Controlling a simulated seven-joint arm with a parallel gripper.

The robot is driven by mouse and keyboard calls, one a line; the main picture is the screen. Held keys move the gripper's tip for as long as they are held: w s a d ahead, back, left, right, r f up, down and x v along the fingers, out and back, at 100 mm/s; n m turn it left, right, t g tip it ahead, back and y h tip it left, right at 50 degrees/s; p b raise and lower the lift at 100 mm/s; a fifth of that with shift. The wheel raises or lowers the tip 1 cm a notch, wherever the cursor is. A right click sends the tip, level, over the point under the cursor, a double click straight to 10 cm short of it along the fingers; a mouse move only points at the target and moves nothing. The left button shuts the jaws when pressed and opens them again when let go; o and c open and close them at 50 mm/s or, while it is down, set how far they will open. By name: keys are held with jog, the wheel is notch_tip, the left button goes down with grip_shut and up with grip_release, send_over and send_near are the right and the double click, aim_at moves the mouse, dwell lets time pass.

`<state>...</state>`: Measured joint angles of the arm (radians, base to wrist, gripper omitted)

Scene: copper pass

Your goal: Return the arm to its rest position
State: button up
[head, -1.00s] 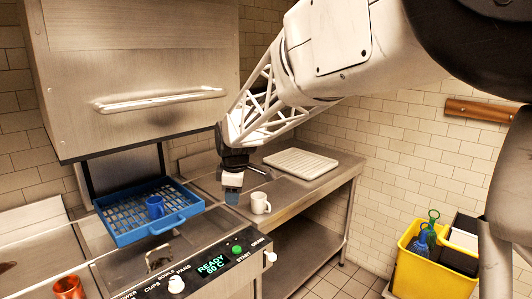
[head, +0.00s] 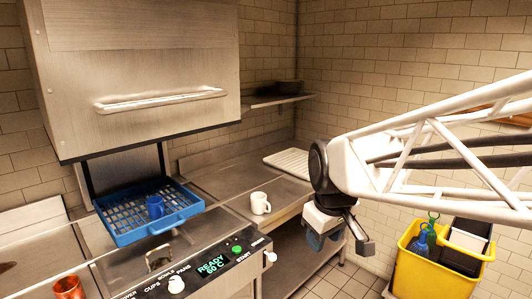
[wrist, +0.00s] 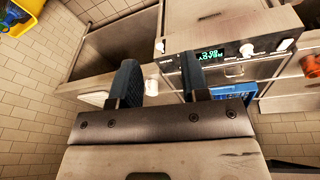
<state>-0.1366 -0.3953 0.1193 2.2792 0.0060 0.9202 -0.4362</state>
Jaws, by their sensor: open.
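My gripper (head: 322,240) hangs at the right of the counter in the head view, over the front edge and floor side. In the wrist view its two dark blue fingers (wrist: 138,88) stand apart with nothing between them. My arm reaches in from the right edge. A white mug (head: 260,203) stands upright on the steel counter (head: 222,184), to the left of my gripper and apart from it.
A copper cup (head: 68,287) stands at lower left. A white ribbed mat (head: 288,161) lies behind my gripper. A yellow caddy (head: 425,268) with bottles stands at lower right.

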jog(key=s+d+f+m, duration=0.2)
jog(key=s+d+m, duration=0.1)
jog(key=s, duration=0.4)
jog(key=s+d+f+m, duration=0.2)
jog(key=s+d+m, duration=0.1)
jog(key=s, duration=0.5)
jog(key=shift+d+f+m+h, duration=0.25)
jog(key=shift+d+m+h, duration=0.05)
jog(key=shift+m, duration=0.1)
dwell(1.3)
